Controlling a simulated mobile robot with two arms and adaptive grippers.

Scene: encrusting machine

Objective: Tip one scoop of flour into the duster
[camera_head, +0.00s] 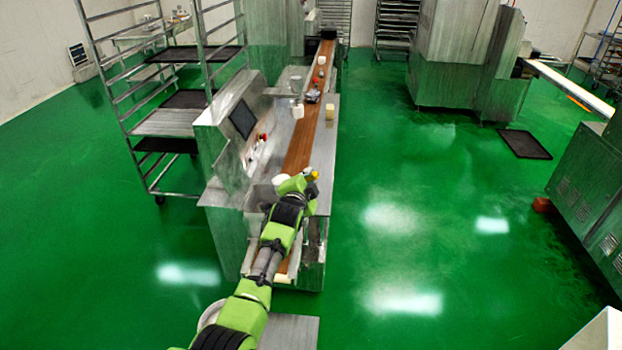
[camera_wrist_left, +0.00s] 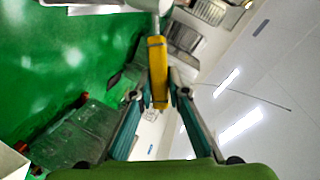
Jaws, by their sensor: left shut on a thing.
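My left gripper (camera_head: 307,183) reaches over the near end of the machine's conveyor. In the left wrist view the left gripper (camera_wrist_left: 158,92) is shut on the yellow handle of a scoop (camera_wrist_left: 157,70). The scoop's pale head lies at the top edge of that view, partly cut off, so I cannot tell whether flour is in it. In the head view a whitish round part (camera_head: 280,179) shows beside the gripper; I cannot tell whether it is the duster. My right gripper is not in view.
The brown conveyor belt (camera_head: 301,148) runs away along the machine. A white cup-like part (camera_head: 297,111) and a small cream block (camera_head: 329,112) stand by it. A tray rack (camera_head: 165,122) stands left. The green floor to the right is open, with a dark mat (camera_head: 524,144).

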